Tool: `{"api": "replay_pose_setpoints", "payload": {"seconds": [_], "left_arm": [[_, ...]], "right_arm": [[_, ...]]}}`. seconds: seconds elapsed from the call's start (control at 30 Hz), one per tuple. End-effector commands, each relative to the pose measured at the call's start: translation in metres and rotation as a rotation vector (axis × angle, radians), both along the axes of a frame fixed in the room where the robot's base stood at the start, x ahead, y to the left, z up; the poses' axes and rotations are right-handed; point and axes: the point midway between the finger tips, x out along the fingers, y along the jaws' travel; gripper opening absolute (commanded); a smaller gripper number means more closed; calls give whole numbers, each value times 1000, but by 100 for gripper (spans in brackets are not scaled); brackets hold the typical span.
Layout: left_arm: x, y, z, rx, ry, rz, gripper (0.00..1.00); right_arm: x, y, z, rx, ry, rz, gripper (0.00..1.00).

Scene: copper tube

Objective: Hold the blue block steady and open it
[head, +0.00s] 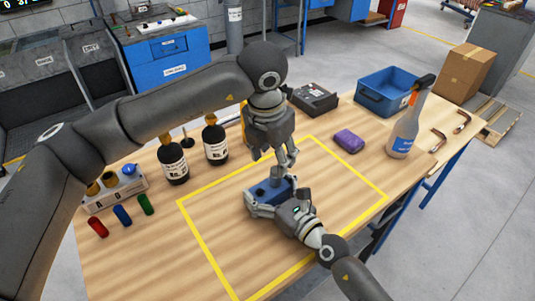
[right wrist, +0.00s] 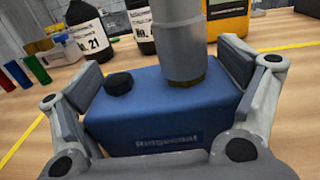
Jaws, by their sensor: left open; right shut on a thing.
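The blue block (head: 268,191) sits on the wooden table inside the yellow-taped area. My right gripper (head: 270,197) is shut on it; the right wrist view shows one finger pad at each side of the block (right wrist: 165,110). A small black cap (right wrist: 118,83) and a thick grey cylinder (right wrist: 180,45) with a brownish base stand on the block's top. My left gripper (head: 286,162) is open and points down just above the block, close to the grey cylinder. Whether its fingers touch the cylinder cannot be told.
Two dark bottles (head: 216,142) stand left of the taped area. A purple sponge (head: 349,141) and a spray bottle (head: 406,125) are to the right, with a blue bin (head: 388,92) behind. Copper elbows (head: 463,122) lie near the right edge. The taped area's front left is clear.

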Motion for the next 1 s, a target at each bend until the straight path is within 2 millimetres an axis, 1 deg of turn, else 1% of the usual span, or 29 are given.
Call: {"api": "replay_pose_setpoints", "payload": {"seconds": [0.1,0.3,0.47,0.63,0.8,1.0], "left_arm": [[-8,5,8,-58,-61,89,52],[-14,11,19,-129,-125,195,52],[-14,11,17,-147,-138,220,52],[-6,8,-5,-146,-137,221,52],[6,2,-37,-145,-134,221,52],[17,-4,-68,-145,-136,220,52]], "right_arm": [[0,0,0,1,1,0,46],[0,0,0,1,1,0,46],[0,0,0,1,1,0,46],[0,0,0,1,1,1,46],[0,0,0,1,1,1,46],[0,0,0,1,0,0,46]]}}
